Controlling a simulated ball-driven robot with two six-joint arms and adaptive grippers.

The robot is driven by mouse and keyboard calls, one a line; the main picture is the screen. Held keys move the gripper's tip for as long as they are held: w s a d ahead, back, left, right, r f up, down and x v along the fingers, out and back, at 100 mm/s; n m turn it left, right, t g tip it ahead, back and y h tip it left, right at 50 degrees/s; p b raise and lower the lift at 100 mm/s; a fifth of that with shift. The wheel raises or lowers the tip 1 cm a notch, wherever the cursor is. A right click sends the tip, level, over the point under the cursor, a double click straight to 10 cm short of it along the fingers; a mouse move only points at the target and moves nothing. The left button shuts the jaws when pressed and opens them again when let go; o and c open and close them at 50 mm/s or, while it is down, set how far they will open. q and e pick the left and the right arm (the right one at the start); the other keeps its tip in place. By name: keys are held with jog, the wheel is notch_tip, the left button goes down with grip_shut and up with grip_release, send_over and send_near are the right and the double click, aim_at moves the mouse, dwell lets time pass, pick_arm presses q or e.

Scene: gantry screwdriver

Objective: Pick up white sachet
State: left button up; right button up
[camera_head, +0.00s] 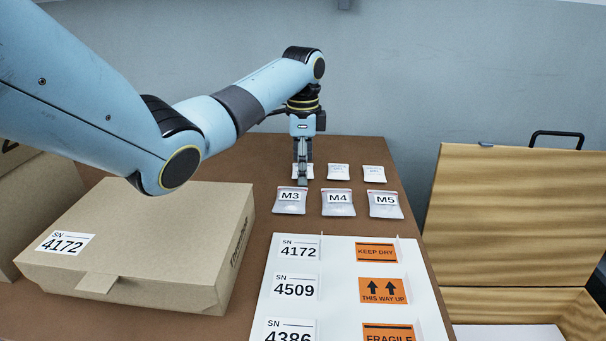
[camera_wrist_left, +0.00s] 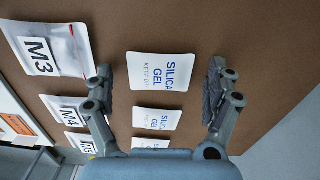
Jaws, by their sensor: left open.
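Three white silica gel sachets lie in a row at the back of the brown table: the left one (camera_head: 296,172), the middle one (camera_head: 338,172) and the right one (camera_head: 374,174). My left gripper (camera_head: 302,182) points down over the left sachet and partly hides it. In the left wrist view, the open gripper (camera_wrist_left: 160,84) has one finger on each side of the nearest sachet (camera_wrist_left: 160,70), whose blue "SILICA GEL" print shows. The other two sachets (camera_wrist_left: 158,119) lie nearer the palm in that picture. The fingers hold nothing. My right gripper is not in view.
Silver bags labelled M3 (camera_head: 291,200), M4 (camera_head: 337,203) and M5 (camera_head: 385,204) lie just in front of the sachets. A closed cardboard box (camera_head: 140,235) stands left, a white label board (camera_head: 340,290) in front. An open wooden case (camera_head: 515,220) stands right.

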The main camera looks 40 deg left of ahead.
pick_arm(q)
jog(key=shift+r, duration=0.15)
jog(key=shift+c, duration=0.4)
jog(key=c, duration=0.9)
jog(key=shift+c, duration=0.5)
jog(key=shift+r, duration=0.45)
jog(key=r, duration=0.1)
jog(key=r+p, duration=0.1)
jog(key=r, duration=0.2)
jog(key=shift+w+d+p, duration=0.2)
jog(key=shift+d+p, duration=0.1)
jog(key=w+d+r+p, duration=0.1)
jog(key=w+d+r, duration=0.3)
jog(key=d, duration=0.6)
notch_tip(320, 180, up, 2)
jog(key=shift+r, duration=0.1)
